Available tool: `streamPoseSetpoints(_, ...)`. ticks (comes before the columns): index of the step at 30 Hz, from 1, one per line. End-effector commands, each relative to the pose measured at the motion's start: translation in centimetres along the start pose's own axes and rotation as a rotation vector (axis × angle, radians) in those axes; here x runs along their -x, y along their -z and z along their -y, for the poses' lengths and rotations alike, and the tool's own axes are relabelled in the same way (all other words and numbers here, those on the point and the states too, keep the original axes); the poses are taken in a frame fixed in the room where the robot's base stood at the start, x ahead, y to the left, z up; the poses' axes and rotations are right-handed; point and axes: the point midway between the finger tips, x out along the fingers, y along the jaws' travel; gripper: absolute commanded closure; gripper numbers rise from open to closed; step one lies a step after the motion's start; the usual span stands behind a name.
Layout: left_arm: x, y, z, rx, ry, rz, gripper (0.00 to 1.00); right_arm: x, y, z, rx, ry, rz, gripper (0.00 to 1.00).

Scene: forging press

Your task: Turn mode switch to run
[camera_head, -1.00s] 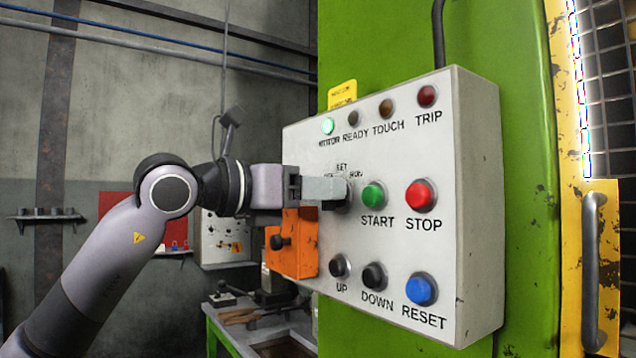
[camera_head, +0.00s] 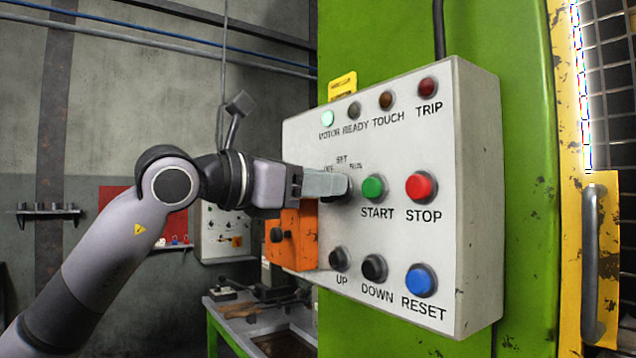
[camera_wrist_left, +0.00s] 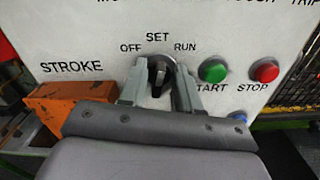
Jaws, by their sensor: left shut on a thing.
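The mode switch is a black rotary knob (camera_wrist_left: 158,76) on the pale control panel (camera_head: 478,200), with OFF to its left, SET above and RUN to its right. In the left wrist view its handle points roughly up, near SET; its exact angle is hard to tell. My left gripper (camera_wrist_left: 160,86) has one finger on each side of the knob and is shut on it. In the head view the left gripper (camera_head: 337,186) reaches in from the left and mostly hides the knob. My right gripper is not in view.
The green START button (camera_head: 373,188) and red STOP button (camera_head: 421,187) sit just right of the knob. An orange box (camera_head: 297,240) is close below my left gripper. UP, DOWN and blue RESET (camera_head: 421,281) buttons are lower. The green press body stands behind.

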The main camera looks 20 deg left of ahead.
Motion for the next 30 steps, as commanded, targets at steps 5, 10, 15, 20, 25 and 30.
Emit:
streamPoseSetpoints(5, 0.04, 0.04, 0.15, -0.155, -0.001, 0.0, 0.98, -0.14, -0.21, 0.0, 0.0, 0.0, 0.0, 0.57)
streamPoseSetpoints(10, 0.04, 0.07, 0.27, -0.299, -0.001, 0.0, 0.98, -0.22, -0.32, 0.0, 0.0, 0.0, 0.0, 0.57)
streamPoseSetpoints(15, 0.03, 0.11, 0.41, -0.422, -0.001, 0.0, 0.98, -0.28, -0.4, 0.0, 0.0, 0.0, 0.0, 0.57)
streamPoseSetpoints(20, 0.02, 0.13, 0.5, -0.51, 0.0, 0.0, 0.98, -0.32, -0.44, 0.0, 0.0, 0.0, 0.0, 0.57)
streamPoseSetpoints(25, 0.03, 0.14, 0.55, -0.569, 0.0, 0.0, 0.98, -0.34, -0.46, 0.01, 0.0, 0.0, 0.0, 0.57)
streamPoseSetpoints(30, 0.03, 0.14, 0.57, -0.597, 0.0, 0.001, 0.98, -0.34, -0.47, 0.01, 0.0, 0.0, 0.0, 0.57)
